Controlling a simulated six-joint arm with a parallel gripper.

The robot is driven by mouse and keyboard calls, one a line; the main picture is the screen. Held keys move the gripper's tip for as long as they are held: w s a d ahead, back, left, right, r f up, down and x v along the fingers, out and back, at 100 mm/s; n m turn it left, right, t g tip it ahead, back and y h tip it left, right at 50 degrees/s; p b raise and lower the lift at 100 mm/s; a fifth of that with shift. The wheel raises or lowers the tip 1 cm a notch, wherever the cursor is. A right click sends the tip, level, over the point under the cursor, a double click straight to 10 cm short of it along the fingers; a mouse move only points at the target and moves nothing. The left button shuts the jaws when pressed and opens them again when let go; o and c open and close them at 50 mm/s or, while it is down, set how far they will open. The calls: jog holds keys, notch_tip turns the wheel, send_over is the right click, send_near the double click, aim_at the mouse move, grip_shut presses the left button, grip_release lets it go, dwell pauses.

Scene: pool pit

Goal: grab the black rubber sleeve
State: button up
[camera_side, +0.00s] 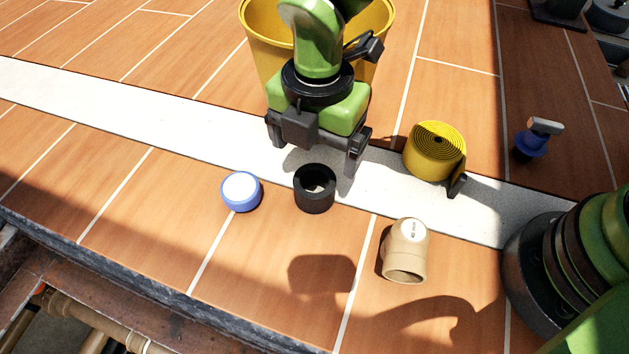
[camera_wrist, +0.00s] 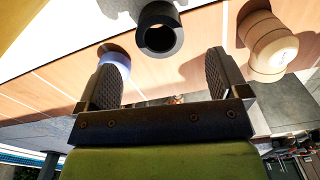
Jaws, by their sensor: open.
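The black rubber sleeve (camera_side: 315,190) is a short, thick-walled ring that stands upright on the tiles at the edge of the white strip, its hole facing up. It also shows in the wrist view (camera_wrist: 160,14), beyond the fingertips and roughly centred between them. My gripper (camera_side: 316,158) is open and empty, a little above and behind the sleeve in the side view. In the wrist view its two ribbed fingers (camera_wrist: 164,68) stand wide apart. I see no contact between the fingers and the sleeve.
A blue-rimmed white cap (camera_side: 241,191) lies just left of the sleeve. A tan pipe elbow (camera_side: 405,255) stands front right, a yellow coiled roll (camera_side: 434,155) right. A yellow bucket (camera_side: 262,50) is behind my gripper. A blue-and-black valve-like piece (camera_side: 533,140) stands far right.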

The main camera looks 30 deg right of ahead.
aim_at(314, 184)
jog(key=f, duration=0.8)
jog(key=shift+s+a+f, duration=0.15)
jog(key=shift+a+f, duration=0.1)
jog(key=c, duration=1.2)
jog(key=shift+r, duration=0.15)
